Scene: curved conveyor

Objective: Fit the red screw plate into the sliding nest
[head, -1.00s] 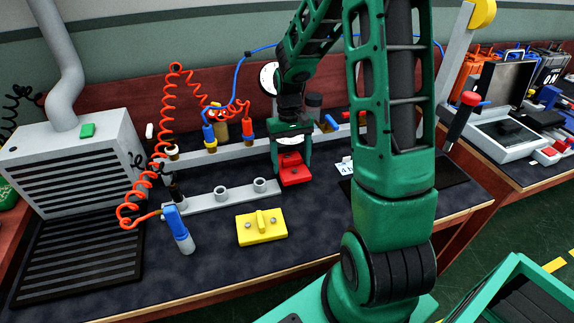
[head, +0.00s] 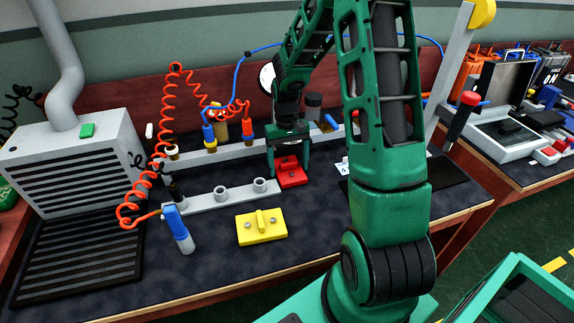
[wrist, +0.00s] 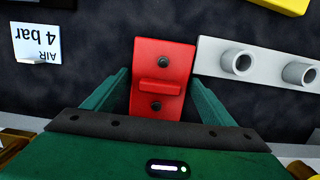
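The red screw plate (head: 292,177) has a raised bar across its middle and two dark screws. It is low over or on the dark bench mat, just right of a grey bar's end; I cannot tell whether it touches the mat. My gripper (head: 289,168) is above it with a finger at each side. I cannot make out a sliding nest for certain.
The grey bar (head: 200,201) with two round bosses lies left of the red plate. A yellow plate (head: 248,231) lies in front. A blue-handled tool (head: 178,228) stands left. A grey rail (head: 240,145) runs behind. A label (wrist: 37,43) reads "AIR 4 bar".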

